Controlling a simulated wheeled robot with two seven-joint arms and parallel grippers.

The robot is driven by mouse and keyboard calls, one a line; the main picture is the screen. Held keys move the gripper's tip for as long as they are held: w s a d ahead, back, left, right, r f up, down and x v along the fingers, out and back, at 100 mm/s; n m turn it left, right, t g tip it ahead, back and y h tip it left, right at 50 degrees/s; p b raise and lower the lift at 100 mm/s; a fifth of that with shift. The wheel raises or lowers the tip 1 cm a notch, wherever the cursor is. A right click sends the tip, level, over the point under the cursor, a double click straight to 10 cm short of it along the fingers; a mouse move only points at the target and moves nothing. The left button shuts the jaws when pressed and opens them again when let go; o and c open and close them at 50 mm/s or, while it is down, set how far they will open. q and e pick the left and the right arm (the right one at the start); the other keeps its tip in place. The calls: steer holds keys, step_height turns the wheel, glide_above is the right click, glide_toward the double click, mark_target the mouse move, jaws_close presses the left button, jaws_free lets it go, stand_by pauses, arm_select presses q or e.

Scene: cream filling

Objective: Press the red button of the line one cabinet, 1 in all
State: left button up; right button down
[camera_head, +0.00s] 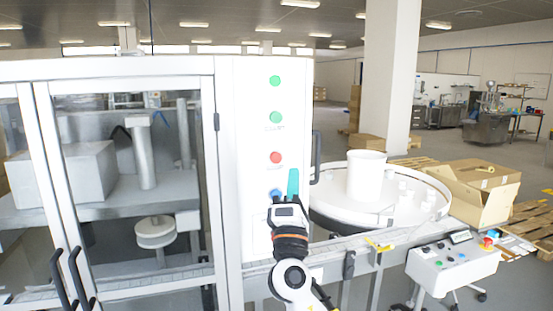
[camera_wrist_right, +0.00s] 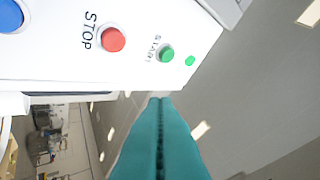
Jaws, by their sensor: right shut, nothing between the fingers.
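The white cabinet panel (camera_head: 247,135) carries a column of buttons: two green ones at the top, the red button (camera_head: 275,158) below them, and a blue button (camera_head: 275,194) lowest. The red button also shows in the right wrist view (camera_wrist_right: 113,40), beside the word STOP. My right gripper (camera_head: 293,172) is in front of the panel, to the right of the blue button and below and right of the red one. Its teal fingers (camera_wrist_right: 160,104) are shut together with nothing between them. The fingertips are apart from the red button. My left gripper is not in view.
A glass-doored machine (camera_head: 135,170) stands left of the panel. A round white turntable (camera_head: 420,203) with a white cylinder (camera_head: 366,175) is to the right. A small control box (camera_head: 452,262) and an open cardboard box (camera_head: 480,190) stand further right.

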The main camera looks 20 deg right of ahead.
mark_target(276, 158)
steer(key=shift+w, duration=0.15)
steer(key=w+b, duration=0.3)
steer(key=w, duration=0.1)
steer(key=w+b, duration=0.2)
steer(key=w, duration=0.2)
steer(key=shift+w+a+b, duration=0.2)
steer(key=shift+w+b, duration=0.1)
steer(key=shift+b, duration=0.1)
stand_by(1.7)
steer(key=shift+w+f+b, duration=0.1)
steer(key=shift+w+b, duration=0.05)
steer(key=shift+b, duration=0.4)
steer(key=shift+w, duration=0.25)
